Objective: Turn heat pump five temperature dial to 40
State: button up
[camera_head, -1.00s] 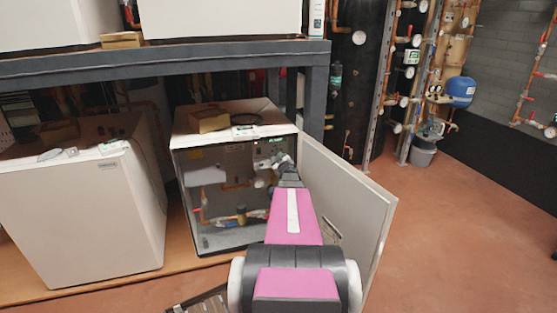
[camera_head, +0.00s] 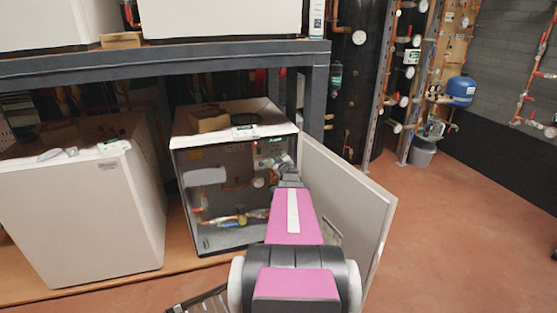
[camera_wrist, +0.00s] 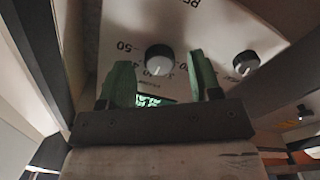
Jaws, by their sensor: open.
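A heat pump (camera_head: 200,238) with its front door (camera_head: 350,190) swung open stands under the shelf in the head view. In the wrist view its control panel (camera_wrist: 220,30) carries a round dial with a light face (camera_wrist: 160,61); the figure 50 is printed to its left. A second, similar dial (camera_wrist: 246,62) sits to the right. My gripper (camera_wrist: 165,75) is open, its two green fingers either side of the first dial. I cannot tell whether they touch it. A lit green display (camera_wrist: 155,100) shows between the fingers, partly hidden. In the head view my arm hides part of the cabinet.
The open door stands close to the right of my arm. A closed white unit (camera_head: 85,215) stands to the left. A blue-grey shelf beam (camera_head: 160,60) runs above. The floor (camera_head: 460,230) to the right is clear.

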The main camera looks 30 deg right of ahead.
jog(key=v, duration=1)
jog(key=shift+s, duration=0.2)
jog(key=s+a+f+m+g, duration=0.1)
jog(key=a+f+m+g, duration=0.3)
jog(key=a, duration=0.6)
jog(key=a+f+m+g, duration=0.15)
jog(key=a+g, duration=0.35)
jog(key=a, duration=0.6)
jog(key=s+a+g+y, duration=0.2)
jog(key=s+a+g, duration=0.2)
jog(key=a, duration=0.6)
jog(key=s+a+f+n+g+y, duration=0.1)
jog(key=s+a+g, duration=0.3)
jog(key=s+a, duration=0.5)
jog(key=shift+a+y, duration=0.7)
jog(key=shift+a, duration=0.2)
jog(key=shift+f+n, duration=0.1)
jog(key=shift+n, duration=0.15)
